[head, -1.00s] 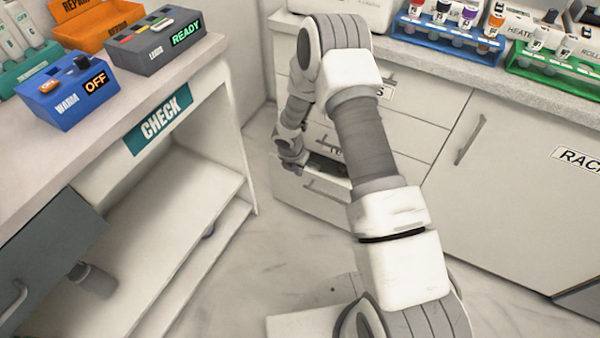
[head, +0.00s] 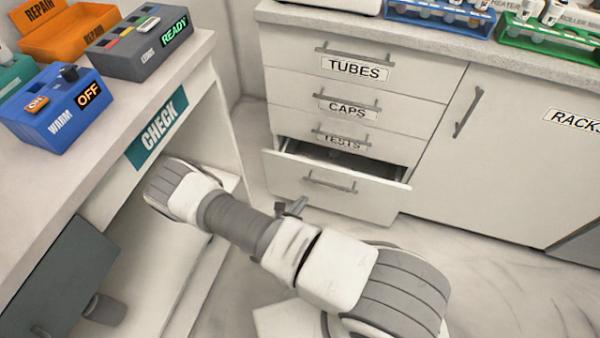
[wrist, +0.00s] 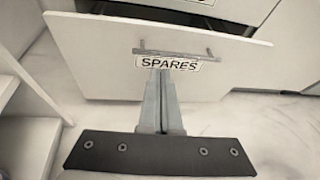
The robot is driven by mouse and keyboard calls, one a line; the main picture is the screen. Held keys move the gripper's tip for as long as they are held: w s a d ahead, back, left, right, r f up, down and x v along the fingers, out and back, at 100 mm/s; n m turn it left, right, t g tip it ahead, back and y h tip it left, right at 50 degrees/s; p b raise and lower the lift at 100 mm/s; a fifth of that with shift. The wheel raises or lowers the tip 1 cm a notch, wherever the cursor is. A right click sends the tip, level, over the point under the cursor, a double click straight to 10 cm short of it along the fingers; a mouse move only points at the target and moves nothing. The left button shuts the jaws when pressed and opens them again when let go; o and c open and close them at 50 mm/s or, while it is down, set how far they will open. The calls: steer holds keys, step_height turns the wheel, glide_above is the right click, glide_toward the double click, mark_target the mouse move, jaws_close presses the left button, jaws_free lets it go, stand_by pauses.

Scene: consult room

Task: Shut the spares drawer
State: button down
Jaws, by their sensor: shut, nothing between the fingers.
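The spares drawer (head: 277,175) is the bottom drawer of the white cabinet and stands partly open, its dark inside showing above the front. In the wrist view its front (wrist: 90,65) carries a bar handle (wrist: 205,55) and a SPARES label (wrist: 205,65); in the head view the label is not visible. My gripper (head: 300,205) is low in front of the drawer. In the wrist view my gripper (wrist: 161,72) has its fingers together and empty, the tips overlapping the label just below the handle. I cannot tell whether they touch the front.
Shut drawers marked TUBES (head: 354,68), CAPS (head: 347,108) and TESTS (head: 342,140) are above. A RACKS door (head: 490,150) is to the right. The CHECK bench (head: 110,180) is close on the left. Floor is clear before the cabinet.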

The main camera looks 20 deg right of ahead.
steer(key=a+t+y, duration=0.1)
steer(key=a+t, duration=0.1)
steer(key=b, duration=0.5)
glide_toward(310, 167)
steer(key=shift+n, duration=0.3)
steer(key=x, duration=0.5)
steer(key=shift+d+f, duration=0.1)
steer(key=shift+f, duration=0.2)
steer(key=shift+w+d+r, duration=0.15)
steer(key=shift+w+d, duration=0.2)
steer(key=shift+w, duration=0.2)
